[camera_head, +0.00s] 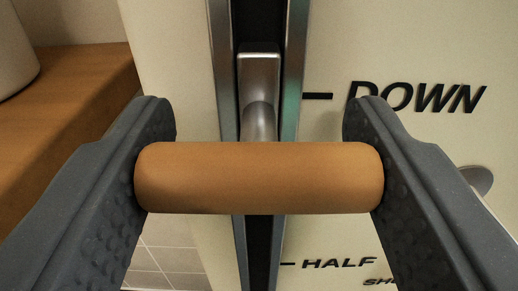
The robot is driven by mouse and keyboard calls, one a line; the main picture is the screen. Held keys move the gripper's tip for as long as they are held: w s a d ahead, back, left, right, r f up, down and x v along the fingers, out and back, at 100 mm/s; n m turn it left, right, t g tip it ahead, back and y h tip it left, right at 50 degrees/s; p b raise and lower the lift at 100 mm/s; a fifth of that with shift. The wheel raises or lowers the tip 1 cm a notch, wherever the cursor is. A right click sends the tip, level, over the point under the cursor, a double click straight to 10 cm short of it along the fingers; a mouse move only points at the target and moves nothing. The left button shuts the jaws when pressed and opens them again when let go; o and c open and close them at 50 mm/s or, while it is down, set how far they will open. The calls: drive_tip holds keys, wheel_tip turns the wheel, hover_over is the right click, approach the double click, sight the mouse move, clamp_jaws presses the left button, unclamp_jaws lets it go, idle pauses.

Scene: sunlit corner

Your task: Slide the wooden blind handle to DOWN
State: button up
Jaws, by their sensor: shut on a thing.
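The wooden blind handle (259,178) is a smooth orange-brown cylinder lying level across the middle of the view. My gripper (259,180) is shut on it, one dark padded finger against each end. A metal stem (259,105) joins the handle to a slider in the vertical rail (297,60), which has a dark slot between metal edges. The DOWN label (417,98) and its tick mark (317,96) are right of the rail. The tick is level with the stem, just above the handle in the picture. The HALF label (339,263) is lower, below the handle.
The rail is on a cream panel (400,40). An orange-brown surface (75,110) with a pale rounded object (12,50) is at the left. Pale tiles (165,260) show at the lower left. A round metal piece (478,180) is partly hidden by the right finger.

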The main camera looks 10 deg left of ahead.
drive_tip(key=o, duration=1.3)
drive_tip(key=shift+r, duration=0.4)
drive_tip(key=shift+o, duration=0.5)
drive_tip(key=shift+f, duration=0.1)
drive_tip(key=shift+s+d+f, duration=0.1)
drive_tip(key=shift+s+f, duration=0.05)
drive_tip(key=shift+s, duration=0.3)
drive_tip(key=b+v, duration=0.4)
drive_tip(key=v, duration=0.8)
drive_tip(key=shift+s+d, duration=0.2)
drive_tip(key=shift+s, duration=0.2)
drive_tip(key=shift+d+b, duration=0.1)
drive_tip(key=shift+b, duration=0.25)
